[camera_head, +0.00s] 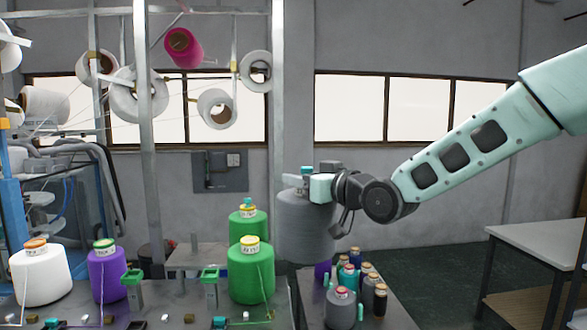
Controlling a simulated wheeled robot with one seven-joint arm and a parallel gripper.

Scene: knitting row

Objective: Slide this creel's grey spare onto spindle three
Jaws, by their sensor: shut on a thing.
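My gripper (307,184) is shut on the top of a large grey cone of yarn (304,228). The cone hangs upright, right of the green cones and above the edge between the creel's table and a side table. A teal tip shows above the jaws. On the creel stand a white cone (42,276), a purple cone (107,276), a front green cone (250,275) and a rear green cone (246,225). A bare upright peg (195,243) stands on a plate between purple and green. No spindle numbers are legible, so I cannot tell which is three.
Green-topped posts (133,288) and (210,286) stand near the table's front. The side table (397,316) holds a smaller grey cone (340,309) and several small spools. A metal upright (278,120) rises behind the held cone. A pale table (535,236) stands at right.

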